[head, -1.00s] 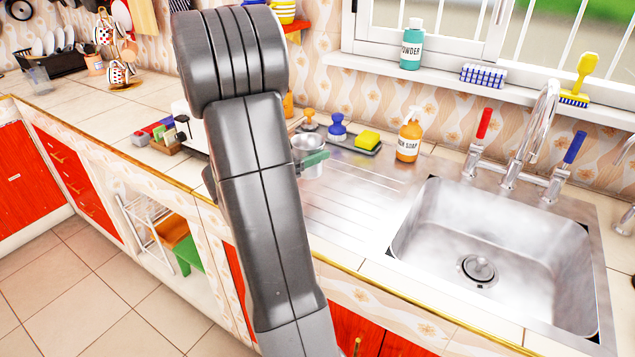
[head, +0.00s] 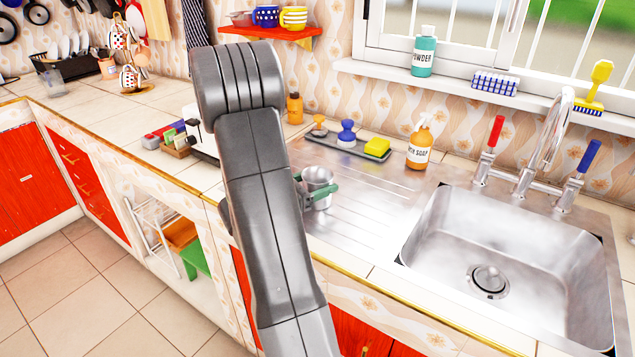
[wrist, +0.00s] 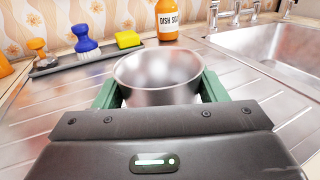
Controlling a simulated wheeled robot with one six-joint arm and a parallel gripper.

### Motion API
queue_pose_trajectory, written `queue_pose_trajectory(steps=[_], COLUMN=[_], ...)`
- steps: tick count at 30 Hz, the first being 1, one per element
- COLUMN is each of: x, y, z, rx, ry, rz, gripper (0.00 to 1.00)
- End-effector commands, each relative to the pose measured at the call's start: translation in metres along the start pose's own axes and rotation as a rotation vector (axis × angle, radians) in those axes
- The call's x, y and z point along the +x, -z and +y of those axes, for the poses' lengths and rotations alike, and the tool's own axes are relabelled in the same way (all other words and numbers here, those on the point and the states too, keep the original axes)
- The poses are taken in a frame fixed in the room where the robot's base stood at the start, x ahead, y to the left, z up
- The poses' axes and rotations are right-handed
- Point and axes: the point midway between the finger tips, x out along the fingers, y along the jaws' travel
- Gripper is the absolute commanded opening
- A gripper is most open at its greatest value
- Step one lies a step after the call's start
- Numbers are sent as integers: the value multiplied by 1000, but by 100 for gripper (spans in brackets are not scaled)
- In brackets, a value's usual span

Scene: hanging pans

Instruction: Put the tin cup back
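The tin cup (head: 319,175) is a small, shiny metal cup, upright over the ribbed metal drainboard (head: 365,210) left of the sink. My gripper (head: 317,190) has green fingers, one on each side of the cup. The wrist view shows the cup (wrist: 158,78) between both fingers, which appear to press on its sides. My gripper (wrist: 160,88) hides the cup's lower front there. I cannot tell whether its base touches the drainboard. My grey arm covers part of the counter in the head view.
Behind the cup, a dark tray (head: 345,148) holds two brushes and a yellow sponge (head: 377,147). A dish soap bottle (head: 418,145) stands to its right. The sink (head: 500,250) is empty. Patterned cups hang on a stand (head: 132,75) at far left. The drainboard's right part is clear.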

Motion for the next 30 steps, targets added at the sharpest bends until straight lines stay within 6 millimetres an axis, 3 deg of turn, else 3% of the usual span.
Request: queue_pose_trajectory(steps=[1, 3, 15, 30], x=[0, 0, 0, -76], y=[0, 0, -5, -3], z=[0, 0, 0, 1], rx=[0, 0, 0, 0], ry=[0, 0, 0, -5], rz=[0, 0, 0, -1], gripper=[73, 87, 87, 87])
